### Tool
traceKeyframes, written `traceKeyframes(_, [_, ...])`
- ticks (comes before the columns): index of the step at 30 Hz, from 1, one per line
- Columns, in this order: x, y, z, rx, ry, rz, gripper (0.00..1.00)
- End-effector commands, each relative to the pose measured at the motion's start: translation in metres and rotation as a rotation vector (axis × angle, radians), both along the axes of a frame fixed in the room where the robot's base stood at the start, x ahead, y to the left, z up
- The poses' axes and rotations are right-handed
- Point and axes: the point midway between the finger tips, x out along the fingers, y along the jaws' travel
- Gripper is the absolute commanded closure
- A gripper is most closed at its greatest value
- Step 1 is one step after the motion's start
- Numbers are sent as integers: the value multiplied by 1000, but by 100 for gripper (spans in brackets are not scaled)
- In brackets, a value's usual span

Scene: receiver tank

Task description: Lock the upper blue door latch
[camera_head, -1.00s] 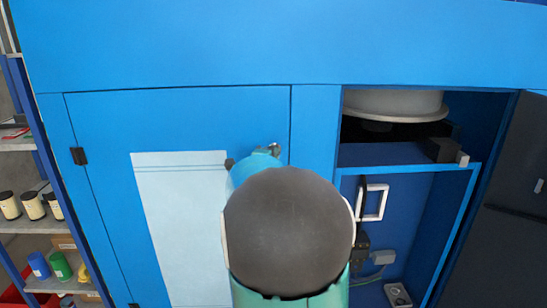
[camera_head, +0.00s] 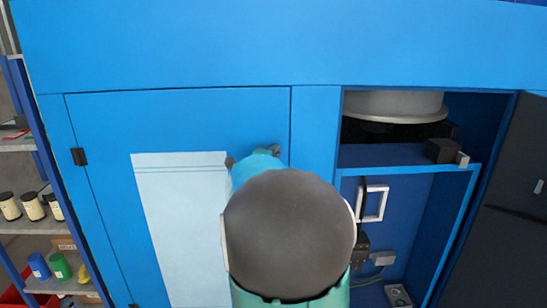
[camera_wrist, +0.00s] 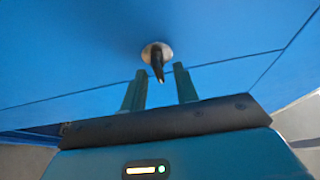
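The upper blue door (camera_head: 190,120) is closed flush in the blue cabinet front in the head view. In the wrist view, the latch (camera_wrist: 157,57) is a dark narrow lever on a round silvery base, set on the blue panel near a seam. My gripper (camera_wrist: 160,72) is open, with one finger on each side of the lever's tip. I cannot tell whether either finger touches it. In the head view my arm hides most of the gripper and the latch area at the door's right edge.
A light blue sheet (camera_head: 180,220) covers part of the door. To the right is an open compartment with a white round vessel (camera_head: 395,104), a white square handle (camera_head: 374,203) and an open dark door (camera_head: 515,200). Shelves (camera_head: 25,226) stand at far left.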

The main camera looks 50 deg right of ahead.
Motion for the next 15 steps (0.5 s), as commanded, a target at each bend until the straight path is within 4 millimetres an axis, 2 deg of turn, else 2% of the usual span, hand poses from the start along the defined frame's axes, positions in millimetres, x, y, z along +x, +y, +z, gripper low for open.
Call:
traceKeyframes(4, [-1,4,0,1,1,1,70])
traceKeyframes(7, [-5,15,1,-1,-1,1,70])
traceKeyframes(15, [-22,69,1,-1,-1,4,70])
